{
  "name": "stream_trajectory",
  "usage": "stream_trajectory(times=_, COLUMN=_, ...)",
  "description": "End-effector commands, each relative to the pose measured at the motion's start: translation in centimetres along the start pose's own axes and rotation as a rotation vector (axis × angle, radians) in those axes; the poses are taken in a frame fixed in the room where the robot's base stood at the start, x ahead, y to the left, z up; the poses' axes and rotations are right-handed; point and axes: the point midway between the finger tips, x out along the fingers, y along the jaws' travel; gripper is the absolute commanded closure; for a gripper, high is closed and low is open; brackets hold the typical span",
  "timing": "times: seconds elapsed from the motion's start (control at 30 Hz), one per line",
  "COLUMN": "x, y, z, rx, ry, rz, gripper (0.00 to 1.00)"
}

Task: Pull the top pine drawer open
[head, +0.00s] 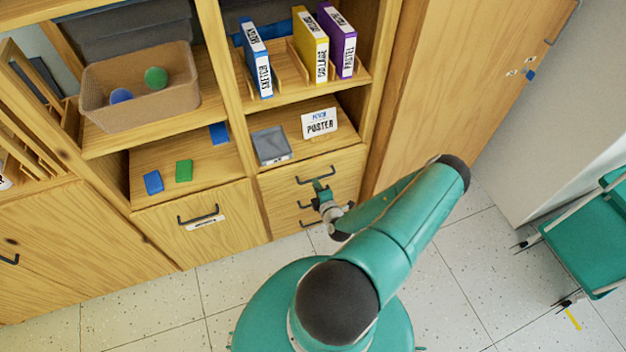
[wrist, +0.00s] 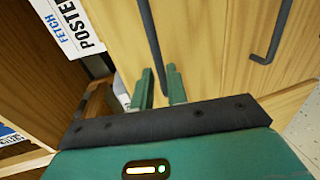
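The top pine drawer (head: 345,168) is shut, in the right lower part of the shelf unit, below a cubby. Its dark bar handle (head: 312,180) lies across its front, and the handle also shows in the wrist view (wrist: 149,32). My gripper (head: 322,188) is at the drawer front, beside this handle. In the wrist view, the two green fingers of my gripper (wrist: 161,84) stand apart with a narrow gap, and the end of the handle runs down between them. I see no firm grip on it. The arm partly hides the lower drawer fronts.
A lower handle (wrist: 268,50) shows to the right in the wrist view. Above the drawer are a grey box (head: 271,145) and a POSTER card (head: 319,122). A tall wooden door (head: 465,70) stands to the right. A green chair (head: 590,245) is at far right. Floor in front is clear.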

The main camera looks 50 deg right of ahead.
Motion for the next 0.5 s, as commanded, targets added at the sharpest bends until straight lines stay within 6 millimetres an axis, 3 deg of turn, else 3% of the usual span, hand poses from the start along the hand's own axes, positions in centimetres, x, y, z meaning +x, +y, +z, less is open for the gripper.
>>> stream_trajectory(times=0.2, x=3.1, y=0.0, z=-0.1, rx=0.0, ry=0.001, rz=0.0, gripper=0.85)
stream_trajectory(times=0.5, x=3.9, y=0.0, z=0.0, rx=0.001, ry=0.0, rz=0.0, gripper=0.85)
